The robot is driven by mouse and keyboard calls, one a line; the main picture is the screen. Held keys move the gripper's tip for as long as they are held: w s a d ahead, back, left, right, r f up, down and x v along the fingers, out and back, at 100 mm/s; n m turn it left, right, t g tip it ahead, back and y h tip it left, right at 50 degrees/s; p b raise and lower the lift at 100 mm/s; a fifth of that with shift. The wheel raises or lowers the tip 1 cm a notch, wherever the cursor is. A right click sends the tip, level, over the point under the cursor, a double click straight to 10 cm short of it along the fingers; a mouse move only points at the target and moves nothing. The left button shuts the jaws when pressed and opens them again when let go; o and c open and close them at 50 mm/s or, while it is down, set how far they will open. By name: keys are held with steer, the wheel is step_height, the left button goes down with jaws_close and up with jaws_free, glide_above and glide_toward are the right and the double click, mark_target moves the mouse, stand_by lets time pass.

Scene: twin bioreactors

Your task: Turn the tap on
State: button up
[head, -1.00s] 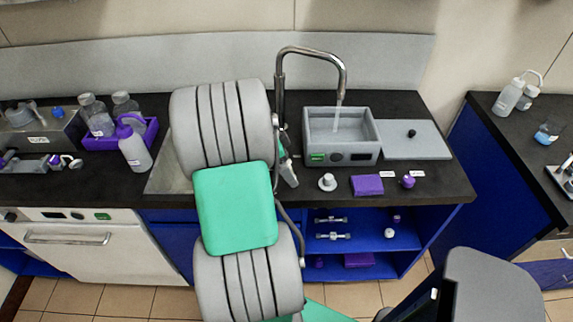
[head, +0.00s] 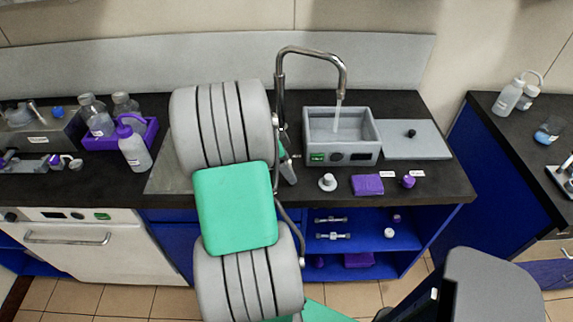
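The tap (head: 312,51) is a tall metal pipe that rises behind the counter and arches right, its spout over a grey rectangular basin (head: 370,122). My gripper (head: 288,168) is mostly hidden behind my large grey and green arm links. Only a small grey part of it shows, just left of the basin and in front of the tap's base. Its fingertips and any contact with the tap's handle cannot be made out.
A grey board (head: 416,140) lies right of the basin. A white stopper (head: 327,182), a purple block (head: 367,185) and a purple cap (head: 408,181) stand along the front edge. A purple tray (head: 120,139) with bottles and a white wash bottle (head: 134,150) are at left.

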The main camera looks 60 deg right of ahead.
steer(key=shift+c, duration=1.3)
steer(key=shift+d+f+m+b, duration=0.15)
steer(key=shift+f+m+b, duration=0.25)
steer(key=shift+b, duration=0.45)
steer(key=shift+s+r+m+y, duration=0.15)
steer(key=shift+r+m+y, duration=0.2)
steer(key=shift+m, duration=0.15)
steer(key=o, duration=2.1)
steer(key=shift+g, duration=0.3)
steer(key=v, duration=0.8)
steer(key=shift+s, duration=0.1)
